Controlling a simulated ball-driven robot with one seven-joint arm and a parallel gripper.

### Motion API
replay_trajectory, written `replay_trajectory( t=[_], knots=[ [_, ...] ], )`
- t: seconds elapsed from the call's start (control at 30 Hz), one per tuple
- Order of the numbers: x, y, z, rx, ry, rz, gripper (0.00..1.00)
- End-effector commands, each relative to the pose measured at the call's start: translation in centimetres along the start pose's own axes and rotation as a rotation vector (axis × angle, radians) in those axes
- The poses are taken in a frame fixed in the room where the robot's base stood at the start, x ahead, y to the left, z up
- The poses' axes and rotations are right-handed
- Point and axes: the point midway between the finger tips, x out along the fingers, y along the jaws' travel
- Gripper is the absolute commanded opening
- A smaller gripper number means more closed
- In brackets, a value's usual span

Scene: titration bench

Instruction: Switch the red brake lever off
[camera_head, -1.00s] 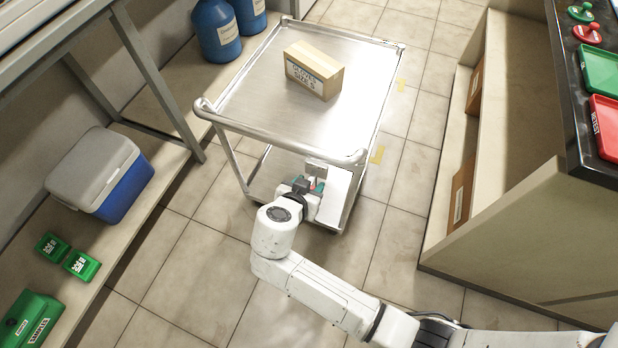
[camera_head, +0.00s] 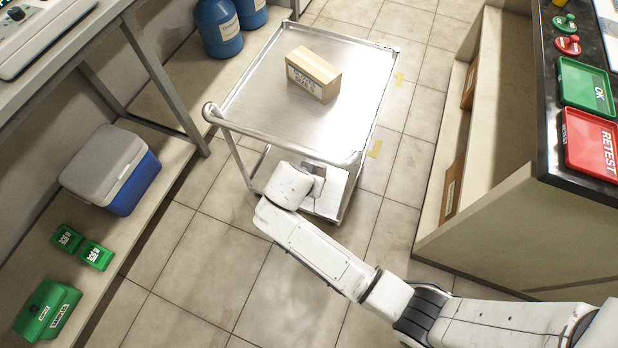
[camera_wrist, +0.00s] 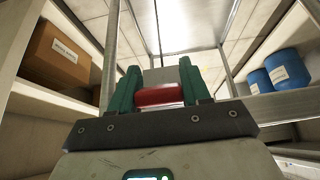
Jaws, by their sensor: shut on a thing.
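The red brake lever (camera_wrist: 158,96) shows in the wrist view as a short red bar in front of a grey block (camera_wrist: 160,76). My gripper (camera_wrist: 160,72) has its two green fingers on either side of the lever and is shut on it. The steel cart (camera_head: 262,103) stands in the head view with a flat top and a lower shelf. My wrist is low at the cart's near end, under the handle rail (camera_head: 285,146). It hides the lever and my fingers in the head view. I cannot tell the lever's on or off position.
A cardboard box (camera_head: 314,74) sits on the cart's top. A bench with green (camera_head: 587,86) and red (camera_head: 592,142) trays stands on the right. A low shelf with a cooler (camera_head: 110,170) and blue drums (camera_head: 218,30) runs along the left. Tiled floor around the cart is clear.

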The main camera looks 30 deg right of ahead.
Motion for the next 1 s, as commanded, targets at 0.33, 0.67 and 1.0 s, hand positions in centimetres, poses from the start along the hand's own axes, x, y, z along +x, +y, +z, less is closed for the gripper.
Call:
replay_trajectory(
  t=[0.33,0.67,1.0],
  knots=[
    [0.0,0.0,0.1,0.001,-0.001,-0.001,0.60],
    [-0.1,0.0,0.0,0.001,0.000,0.000,0.68],
    [-4.8,-0.1,0.0,-0.001,0.000,-0.004,0.68]
  ],
)
